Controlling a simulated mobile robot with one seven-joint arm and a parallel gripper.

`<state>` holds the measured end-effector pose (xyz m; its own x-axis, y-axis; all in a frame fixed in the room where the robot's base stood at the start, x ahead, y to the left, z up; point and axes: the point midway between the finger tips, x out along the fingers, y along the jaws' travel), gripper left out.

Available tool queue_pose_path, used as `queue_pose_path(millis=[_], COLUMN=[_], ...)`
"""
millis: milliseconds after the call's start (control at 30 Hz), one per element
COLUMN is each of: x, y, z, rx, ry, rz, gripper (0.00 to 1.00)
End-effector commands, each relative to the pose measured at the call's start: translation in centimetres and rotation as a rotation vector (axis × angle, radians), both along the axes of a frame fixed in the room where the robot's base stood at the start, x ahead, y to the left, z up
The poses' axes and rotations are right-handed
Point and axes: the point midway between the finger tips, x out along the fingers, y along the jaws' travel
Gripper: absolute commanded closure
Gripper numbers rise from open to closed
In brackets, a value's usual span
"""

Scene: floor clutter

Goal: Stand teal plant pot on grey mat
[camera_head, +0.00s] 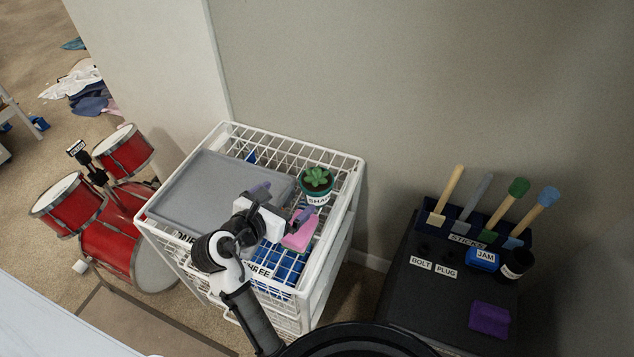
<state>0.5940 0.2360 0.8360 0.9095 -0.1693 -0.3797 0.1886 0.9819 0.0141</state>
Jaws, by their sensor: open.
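The teal plant pot (317,189) holds a green succulent and stands upright on the right part of a white wire drawer unit. The grey mat (205,180) lies flat on the same top, left of the pot. A narrow gap seems to separate them. My gripper (282,203) is open over the unit, left of and nearer than the pot, with its purple-grey fingertips apart. It seems empty and apart from the pot. My arm hides the mat's near right part.
The wire unit (350,205) has an open grid top. A pink item (300,234) lies near my gripper. Red drums (105,245) stand at left. A dark cabinet (405,300) at right bears a stick rack (470,232), a blue jam item (483,259) and a purple block (489,319). A wall stands behind.

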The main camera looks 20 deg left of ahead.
Motion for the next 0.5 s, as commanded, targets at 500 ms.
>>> queue_pose_path(millis=[500], x=[7.3], y=[-1.7], z=[-3.1], rx=[-0.015], ry=[0.006], rz=[-0.005], gripper=[0.00])
